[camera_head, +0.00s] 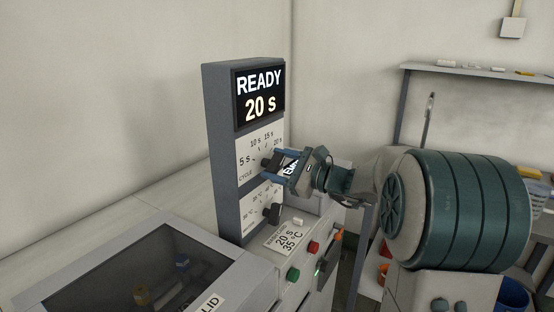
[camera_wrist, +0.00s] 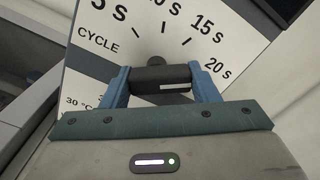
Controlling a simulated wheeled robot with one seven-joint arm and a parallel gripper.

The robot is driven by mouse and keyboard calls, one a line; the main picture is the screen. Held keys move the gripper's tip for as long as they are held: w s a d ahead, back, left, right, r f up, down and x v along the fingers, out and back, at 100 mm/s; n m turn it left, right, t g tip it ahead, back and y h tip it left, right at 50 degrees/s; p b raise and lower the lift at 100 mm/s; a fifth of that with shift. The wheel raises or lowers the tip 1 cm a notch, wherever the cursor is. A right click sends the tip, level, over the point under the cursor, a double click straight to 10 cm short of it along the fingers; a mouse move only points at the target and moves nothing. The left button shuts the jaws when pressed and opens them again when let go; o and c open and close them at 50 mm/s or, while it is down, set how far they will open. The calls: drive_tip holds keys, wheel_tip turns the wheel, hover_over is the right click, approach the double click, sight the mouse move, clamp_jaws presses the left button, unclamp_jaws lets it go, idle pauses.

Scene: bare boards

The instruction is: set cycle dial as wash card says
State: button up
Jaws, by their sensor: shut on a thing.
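The cycle dial (camera_head: 267,163) is a dark knob on the panel's white CYCLE scale, marked 5 s to 20 s. My gripper (camera_head: 277,160) is shut on it. In the wrist view the black dial (camera_wrist: 160,78) sits between the blue fingers (camera_wrist: 160,88), with a white mark towards its right, 20 s side. The wash card (camera_head: 284,236) lies on the machine's top and reads 20 s, 35 °C. The screen (camera_head: 259,95) above the dial reads READY, 20 s.
A second dark knob (camera_head: 271,212) with a °C scale is below the cycle dial. Green (camera_head: 293,274) and red (camera_head: 313,247) buttons are on the machine's front. A lid with a dark window (camera_head: 140,270) is at the left. A shelf (camera_head: 470,72) is at the back right.

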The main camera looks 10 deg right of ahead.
drive_tip(key=shift+m+p, duration=0.3)
drive_tip(key=shift+m, duration=0.3)
drive_tip(key=o, duration=1)
drive_tip(key=shift+d, duration=0.1)
drive_tip(key=v, duration=1.3)
drive_tip(key=shift+s+d+b, duration=0.2)
drive_tip(key=shift+s+b, duration=0.1)
drive_tip(key=shift+b, duration=0.1)
